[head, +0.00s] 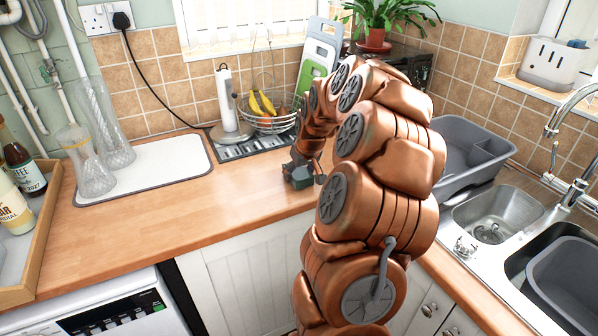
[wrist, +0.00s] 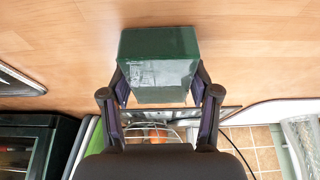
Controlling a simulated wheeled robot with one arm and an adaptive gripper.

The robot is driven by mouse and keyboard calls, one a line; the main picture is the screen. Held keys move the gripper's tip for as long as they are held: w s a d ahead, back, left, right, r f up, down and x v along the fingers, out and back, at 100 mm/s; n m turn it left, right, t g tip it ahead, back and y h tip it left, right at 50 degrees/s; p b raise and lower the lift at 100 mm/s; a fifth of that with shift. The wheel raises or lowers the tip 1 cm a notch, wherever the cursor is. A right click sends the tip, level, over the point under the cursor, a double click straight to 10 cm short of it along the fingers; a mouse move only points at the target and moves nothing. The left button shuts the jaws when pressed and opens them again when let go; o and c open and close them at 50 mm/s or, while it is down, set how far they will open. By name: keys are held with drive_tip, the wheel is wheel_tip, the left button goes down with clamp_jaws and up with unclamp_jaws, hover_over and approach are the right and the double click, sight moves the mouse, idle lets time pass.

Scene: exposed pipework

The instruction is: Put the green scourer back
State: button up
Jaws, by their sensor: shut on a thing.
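The green scourer (wrist: 159,50) is a dark green block with a paler face, held between the two fingers of my gripper (wrist: 160,84) in the wrist view. In the head view the scourer (head: 299,180) shows small and dark at the end of my arm, over the wooden counter near its front edge. I cannot tell whether it touches the counter. My gripper (head: 300,166) is partly hidden there by its own dark parts. A grey and white caddy (head: 549,66) stands on the window ledge at the right, with something blue in it.
A wire fruit basket (head: 268,122) and a paper towel holder (head: 229,108) stand behind my gripper. Glass vases (head: 88,165) stand left; the counter (head: 190,222) between is clear.

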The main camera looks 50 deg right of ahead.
drive_tip(key=shift+f, duration=0.15)
drive_tip(key=shift+f, duration=0.1)
drive_tip(key=o, duration=1.3)
drive_tip(key=shift+o, duration=0.2)
